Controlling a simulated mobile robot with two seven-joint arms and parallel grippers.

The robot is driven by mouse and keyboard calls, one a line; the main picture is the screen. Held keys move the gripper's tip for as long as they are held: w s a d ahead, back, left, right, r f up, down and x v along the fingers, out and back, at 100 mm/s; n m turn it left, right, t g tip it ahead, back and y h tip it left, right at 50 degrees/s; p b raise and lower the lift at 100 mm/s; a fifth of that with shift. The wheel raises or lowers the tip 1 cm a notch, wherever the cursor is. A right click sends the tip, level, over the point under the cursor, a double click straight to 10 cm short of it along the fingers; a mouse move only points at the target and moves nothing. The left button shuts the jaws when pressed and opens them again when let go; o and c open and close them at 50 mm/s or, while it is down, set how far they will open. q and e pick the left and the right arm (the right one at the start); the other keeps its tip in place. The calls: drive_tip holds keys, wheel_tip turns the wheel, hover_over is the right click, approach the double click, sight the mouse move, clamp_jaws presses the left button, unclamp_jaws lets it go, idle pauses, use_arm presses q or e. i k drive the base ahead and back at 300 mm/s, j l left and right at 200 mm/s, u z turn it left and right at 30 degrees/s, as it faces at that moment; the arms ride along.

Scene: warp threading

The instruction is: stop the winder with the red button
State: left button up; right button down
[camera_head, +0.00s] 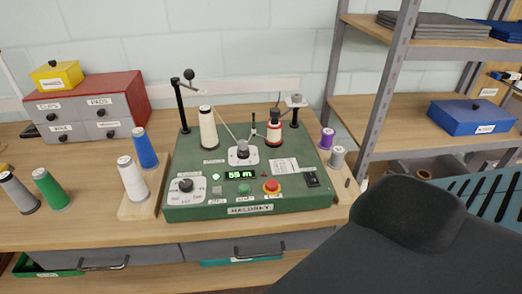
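The green winder (255,202) stands on the wooden bench, its front plate marked HALONKY. The red button (271,185), a mushroom cap on a yellow ring, sits on its sloped front panel, right of the green button (244,188). Nothing covers the red button. The lit display (240,175) above them seems to read 55 m. A cream cone (208,128) stands on the winder's left and a red-and-white spool (274,131) on its right, with thread between them. Neither gripper shows in the head view.
White (134,179) and blue (145,148) cones stand left of the winder, purple (326,139) and grey (337,157) spools right of it. A drawer cabinet (137,93) stands back left. A large dark form fills the lower right; I cannot tell whether it is mine.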

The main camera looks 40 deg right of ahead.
sight(272, 185)
drive_tip(key=z, duration=1.3)
